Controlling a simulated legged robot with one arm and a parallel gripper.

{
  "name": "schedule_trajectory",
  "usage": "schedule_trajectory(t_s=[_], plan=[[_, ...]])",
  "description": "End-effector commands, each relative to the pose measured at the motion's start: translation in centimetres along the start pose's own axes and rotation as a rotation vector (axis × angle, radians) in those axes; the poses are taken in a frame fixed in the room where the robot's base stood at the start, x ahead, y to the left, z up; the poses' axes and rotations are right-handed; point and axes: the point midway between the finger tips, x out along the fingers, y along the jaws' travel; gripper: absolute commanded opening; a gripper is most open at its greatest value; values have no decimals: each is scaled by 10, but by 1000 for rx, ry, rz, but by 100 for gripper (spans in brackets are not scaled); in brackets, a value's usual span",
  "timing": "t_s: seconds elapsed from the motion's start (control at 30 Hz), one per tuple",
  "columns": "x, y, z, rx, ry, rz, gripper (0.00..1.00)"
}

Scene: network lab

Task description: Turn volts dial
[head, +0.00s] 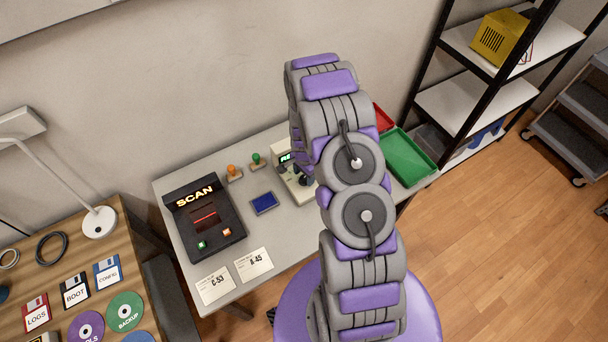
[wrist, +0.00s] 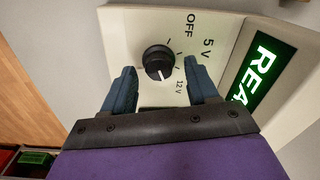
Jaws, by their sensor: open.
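The volts dial (wrist: 158,64) is a round black knob with a white pointer mark on a cream panel in the wrist view. Labels OFF, 5 V and 12 V sit around it, and the white mark points toward the 12 V side. My gripper (wrist: 162,82) is open, with one dark blue finger on each side of the dial; I cannot tell whether either touches it. A green lit display (wrist: 262,78) beside the dial shows "REA", the rest cut off. In the head view the cream device (head: 284,158) is partly hidden behind my arm and gripper (head: 305,178).
The grey table also holds a black SCAN device (head: 205,218), a blue pad (head: 264,203), small orange (head: 232,171) and green (head: 256,159) knobbed pieces, and two white cards (head: 253,264). Green (head: 410,158) and red (head: 382,118) trays lie at right. A wooden table (head: 75,262) with disks stands left.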

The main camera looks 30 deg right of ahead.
Motion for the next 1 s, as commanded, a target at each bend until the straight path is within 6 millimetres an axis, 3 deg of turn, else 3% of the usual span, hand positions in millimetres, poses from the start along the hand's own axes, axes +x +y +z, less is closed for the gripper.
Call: schedule_trajectory(t_s=[0.7,1.0], plan=[[-129,-2,-2,1,3,-4,59],[-160,-2,-2,1,2,-2,59]])
